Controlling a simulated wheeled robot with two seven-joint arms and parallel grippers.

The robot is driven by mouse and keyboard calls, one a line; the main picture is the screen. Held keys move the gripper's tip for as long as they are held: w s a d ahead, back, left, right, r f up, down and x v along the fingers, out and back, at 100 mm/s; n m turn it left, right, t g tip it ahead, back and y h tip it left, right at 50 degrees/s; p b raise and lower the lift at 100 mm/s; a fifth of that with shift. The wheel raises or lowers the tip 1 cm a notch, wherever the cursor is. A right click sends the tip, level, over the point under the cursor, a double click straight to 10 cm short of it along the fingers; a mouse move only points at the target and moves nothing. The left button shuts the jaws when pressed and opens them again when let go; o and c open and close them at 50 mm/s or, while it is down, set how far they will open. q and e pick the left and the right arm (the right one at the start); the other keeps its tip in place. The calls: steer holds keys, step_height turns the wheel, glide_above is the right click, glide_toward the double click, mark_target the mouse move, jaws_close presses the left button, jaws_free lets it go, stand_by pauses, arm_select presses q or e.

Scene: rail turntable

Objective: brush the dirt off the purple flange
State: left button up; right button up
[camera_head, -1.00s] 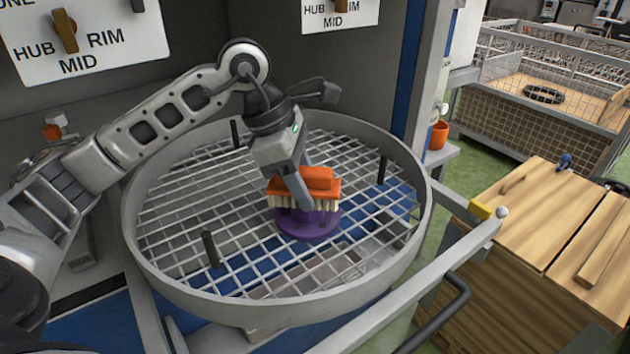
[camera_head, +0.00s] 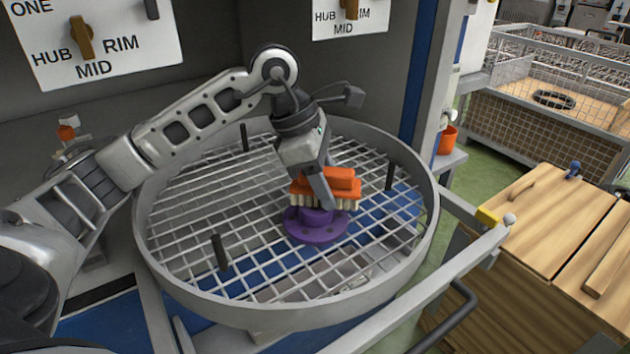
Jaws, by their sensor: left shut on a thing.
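The purple flange (camera_head: 304,232) lies on the grid of the round turntable (camera_head: 188,268), right of its middle. My left gripper (camera_head: 326,192) is shut on an orange brush (camera_head: 343,182) with pale bristles. The brush is over the flange's raised hub, bristles down, and partly hides it. I cannot tell whether the bristles touch the hub. Dark spots show on the flange's rim; I cannot tell whether they are holes or dirt. My right gripper is not in view.
Dark upright posts (camera_head: 219,252) stand on the turntable grid inside its raised rim. A grey rail with a yellow block (camera_head: 487,216) runs along the right front. Dial panels (camera_head: 97,42) hang behind. A wooden crate (camera_head: 530,225) stands at the right.

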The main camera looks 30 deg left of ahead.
mark_target(311, 211)
arm_select(q)
steer(key=shift+f, duration=0.1)
steer(key=shift+s+a+b, duration=0.3)
steer(key=shift+s+b, duration=0.15)
steer(key=shift+s, duration=0.2)
steer(key=shift+s+a+b, duration=0.25)
steer(key=shift+s+b, duration=0.05)
steer(key=shift+s, duration=0.25)
steer(key=shift+s+a+b, duration=0.2)
steer(key=shift+s+b, duration=0.05)
steer(key=shift+s, duration=0.25)
steer(key=shift+s+a, duration=0.15)
steer(key=shift+s, duration=0.4)
